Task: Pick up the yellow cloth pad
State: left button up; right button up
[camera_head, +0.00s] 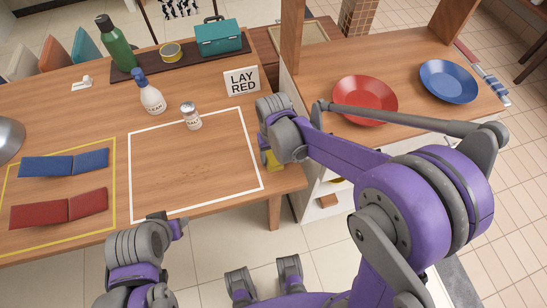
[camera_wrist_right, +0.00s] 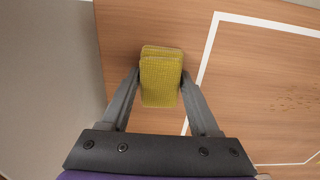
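The yellow cloth pad (camera_wrist_right: 161,78) is between the two fingertips of my right gripper (camera_wrist_right: 160,72) in the right wrist view. The fingers touch its left and right sides, so the gripper looks shut on it. In the head view, a small part of the pad (camera_head: 274,159) shows below the right gripper (camera_head: 268,135), near the right edge of the wooden table; the rest is hidden by the gripper. Whether the pad touches the tabletop is unclear. My left gripper (camera_head: 172,223) is at the table's front edge, far from the pad, its finger opening unclear.
Left lie blue (camera_head: 63,163) and red (camera_head: 58,208) pads. A "LAY RED" sign (camera_head: 241,81) stands behind. Red (camera_head: 364,99) and blue plates (camera_head: 448,80) sit right.

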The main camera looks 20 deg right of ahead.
jog(key=c, duration=0.7)
jog(key=shift+r, duration=0.15)
notch_tip(320, 180, up, 10)
jog(key=shift+f+p, duration=0.1)
jog(key=shift+p, duration=0.4)
jog(key=o, duration=0.6)
jog(key=c, duration=0.5)
jog(key=shift+o, duration=0.2)
